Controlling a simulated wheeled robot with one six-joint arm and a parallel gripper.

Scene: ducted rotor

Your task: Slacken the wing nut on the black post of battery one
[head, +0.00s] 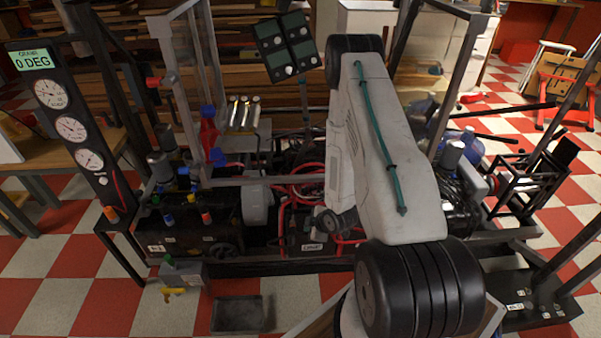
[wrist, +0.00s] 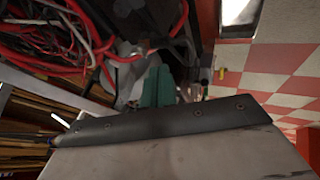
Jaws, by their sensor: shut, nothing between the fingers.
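My gripper (wrist: 157,88) shows in the wrist view as two teal fingers close together beyond a dark band on the pale wrist housing. It is shut and empty. In the head view my arm covers the middle of the machine, and I cannot make out the fingers there. I cannot single out battery one, its black post or the wing nut in either view. Red cables (head: 300,195) run through the middle of the frame in the head view. Red cables (wrist: 60,35) also fill the upper left of the wrist view.
A gauge panel (head: 70,125) reading 0 DEG stands at the left. A dark box (head: 190,235) with coloured caps sits in the machine's left side. Metal frame posts (head: 180,100) rise around the machine. A dark tray (head: 238,314) lies on the checkered floor, which is mostly clear at the lower left.

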